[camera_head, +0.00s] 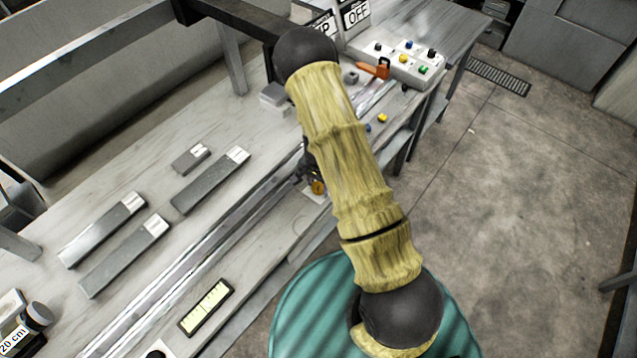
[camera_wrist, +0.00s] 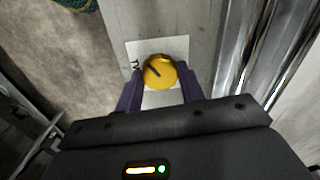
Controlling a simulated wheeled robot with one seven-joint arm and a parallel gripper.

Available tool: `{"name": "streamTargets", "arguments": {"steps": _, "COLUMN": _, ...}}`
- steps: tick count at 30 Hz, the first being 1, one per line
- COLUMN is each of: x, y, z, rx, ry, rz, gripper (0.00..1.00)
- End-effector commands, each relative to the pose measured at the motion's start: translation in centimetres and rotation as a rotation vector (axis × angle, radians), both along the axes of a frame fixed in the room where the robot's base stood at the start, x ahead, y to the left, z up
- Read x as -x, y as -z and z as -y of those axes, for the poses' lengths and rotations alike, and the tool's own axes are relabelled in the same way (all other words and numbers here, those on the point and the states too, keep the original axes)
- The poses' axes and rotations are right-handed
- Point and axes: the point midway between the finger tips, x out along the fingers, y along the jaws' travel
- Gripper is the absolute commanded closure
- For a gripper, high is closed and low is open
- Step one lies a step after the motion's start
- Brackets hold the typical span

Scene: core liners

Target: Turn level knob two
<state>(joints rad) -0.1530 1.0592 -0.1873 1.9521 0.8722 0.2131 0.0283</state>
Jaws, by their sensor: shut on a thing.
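A round yellow knob (camera_wrist: 158,72) with a dark pointer line sits on a white plate (camera_wrist: 178,45) in the wrist view. Dark lettering beside it is only partly readable. My gripper (camera_wrist: 159,82) has its two purple fingers on either side of the knob and is shut on it. The pointer line slants toward the upper left in that view. In the head view the knob (camera_head: 318,187) shows as a small yellow disc beside my arm, on the bench's front strip. My arm hides part of the gripper there.
Metal rails (camera_head: 165,285) run along the bench beside the knob. Several grey bars (camera_head: 125,255) lie behind them. A level vial (camera_head: 206,306) sits at the front edge. A button box (camera_head: 402,62) and an orange clamp-like part (camera_head: 376,69) stand farther back.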

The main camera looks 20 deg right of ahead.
Motion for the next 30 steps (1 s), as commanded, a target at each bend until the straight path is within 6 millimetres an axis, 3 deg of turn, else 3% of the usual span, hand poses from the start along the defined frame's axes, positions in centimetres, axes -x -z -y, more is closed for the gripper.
{"name": "streamTargets", "arguments": {"steps": 7, "x": -0.07, "y": -0.09, "z": -0.07, "rx": -0.001, "ry": 0.177, "rz": 0.002, "gripper": 0.84}}
{"name": "streamTargets", "arguments": {"steps": 18, "x": -0.1, "y": -0.1, "z": -0.09, "rx": -0.002, "ry": 0.204, "rz": 0.002, "gripper": 0.84}}
{"name": "streamTargets", "arguments": {"steps": 19, "x": -0.1, "y": -0.1, "z": -0.09, "rx": -0.002, "ry": 0.204, "rz": 0.002, "gripper": 0.56}}
{"name": "streamTargets", "arguments": {"steps": 21, "x": -0.1, "y": -0.1, "z": -0.09, "rx": -0.002, "ry": 0.203, "rz": 0.002, "gripper": 0.42}}
{"name": "streamTargets", "arguments": {"steps": 30, "x": -0.05, "y": -0.08, "z": -0.05, "rx": -0.001, "ry": 0.203, "rz": 0.001, "gripper": 0.4}}
